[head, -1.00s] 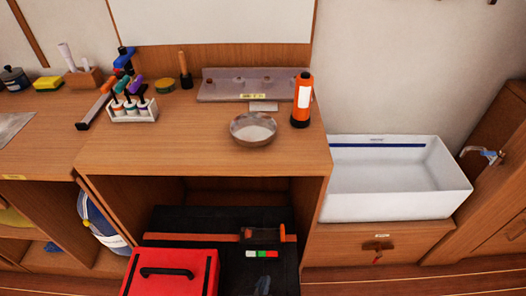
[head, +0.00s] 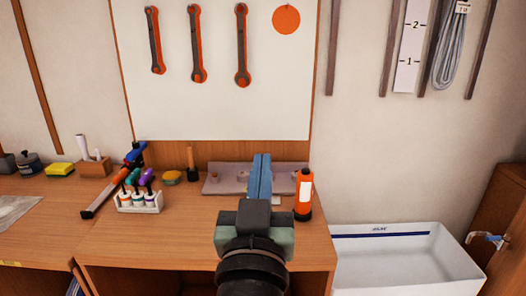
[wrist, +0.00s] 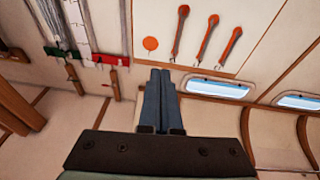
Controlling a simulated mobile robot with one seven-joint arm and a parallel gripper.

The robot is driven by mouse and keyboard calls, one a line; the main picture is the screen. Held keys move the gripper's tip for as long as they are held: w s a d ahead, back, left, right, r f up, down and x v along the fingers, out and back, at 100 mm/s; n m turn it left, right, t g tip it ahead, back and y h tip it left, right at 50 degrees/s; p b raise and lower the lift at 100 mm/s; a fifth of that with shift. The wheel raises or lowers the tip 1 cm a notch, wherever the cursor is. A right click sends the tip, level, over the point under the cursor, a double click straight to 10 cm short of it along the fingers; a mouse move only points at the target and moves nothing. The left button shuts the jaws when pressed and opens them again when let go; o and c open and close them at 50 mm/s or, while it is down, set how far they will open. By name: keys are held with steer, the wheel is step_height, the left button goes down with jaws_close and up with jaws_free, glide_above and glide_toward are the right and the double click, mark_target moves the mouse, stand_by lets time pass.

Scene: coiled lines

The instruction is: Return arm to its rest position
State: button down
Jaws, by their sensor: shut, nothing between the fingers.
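My gripper (head: 260,172) stands upright in the middle of the head view, in front of the workbench (head: 60,238). Its two blue-grey fingers are pressed together with nothing between them. In the wrist view my gripper (wrist: 159,75) is also shut and points toward the wall. Several wrenches (wrist: 181,32) and an orange disc (wrist: 151,44) on the wall board show beyond the fingertips. In the head view my gripper hides part of the grey metal holder (head: 228,184) behind it.
An orange bottle (head: 304,194) stands close to the right of my gripper. A rack of markers (head: 139,201) stands to the left. A white basin (head: 400,262) is at the lower right. A coiled cable (head: 450,50) hangs at the upper right. The air above the basin is clear.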

steer(key=s+r+t+y, duration=0.1)
steer(key=s+r+t, duration=0.2)
steer(key=s+r, duration=0.6)
steer(key=s+r+t, duration=0.4)
steer(key=s+r, duration=0.1)
steer(key=r, duration=0.8)
step_height(320, 180, up, 13)
steer(key=w+p, duration=0.1)
steer(key=p, duration=1.3)
steer(key=shift+w+g, duration=0.15)
steer(key=shift+g, duration=0.15)
